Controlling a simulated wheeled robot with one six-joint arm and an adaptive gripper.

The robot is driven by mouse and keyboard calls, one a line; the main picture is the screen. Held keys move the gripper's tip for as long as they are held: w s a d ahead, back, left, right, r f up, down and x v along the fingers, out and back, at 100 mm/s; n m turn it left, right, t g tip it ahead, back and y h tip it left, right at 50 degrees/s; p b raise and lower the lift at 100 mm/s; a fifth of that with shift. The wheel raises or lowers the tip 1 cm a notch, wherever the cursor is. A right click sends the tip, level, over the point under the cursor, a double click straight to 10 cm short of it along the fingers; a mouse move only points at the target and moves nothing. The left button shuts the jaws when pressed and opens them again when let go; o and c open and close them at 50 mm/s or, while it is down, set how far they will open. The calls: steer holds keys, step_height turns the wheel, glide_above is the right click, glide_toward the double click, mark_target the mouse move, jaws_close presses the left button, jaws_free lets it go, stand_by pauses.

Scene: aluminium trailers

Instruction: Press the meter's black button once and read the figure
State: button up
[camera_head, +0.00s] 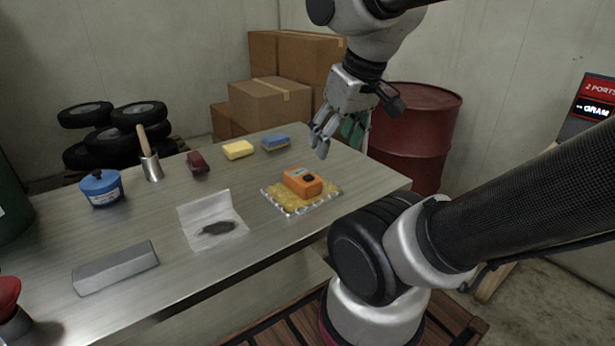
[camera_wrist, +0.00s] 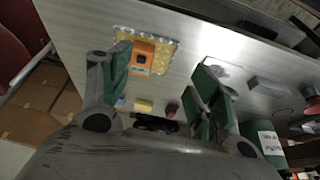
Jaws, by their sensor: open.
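The meter is an orange box (camera_head: 303,182) with a black button (camera_head: 309,178) on its top and a small display beside it. It lies on a yellow pad with a pale edge (camera_head: 272,204) near the right end of the metal table. The display is too small to read. In the wrist view the meter (camera_wrist: 143,57) lies on the yellow pad (camera_wrist: 160,42), between and beyond my fingers. My gripper (camera_head: 320,146) is open and empty, above and behind the meter, apart from it. It also shows in the wrist view (camera_wrist: 160,75), with its green-padded fingers spread.
On the table (camera_head: 150,215) are a blue tub (camera_head: 102,188), a handled metal tool (camera_head: 150,160), yellow (camera_head: 238,150), blue (camera_head: 275,142) and dark red (camera_head: 198,162) blocks, a paper with dark powder (camera_head: 200,212) and a grey bar (camera_head: 115,268). A red drum (camera_head: 425,130) stands behind.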

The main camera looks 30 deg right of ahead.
jaws_close()
stand_by(1.2)
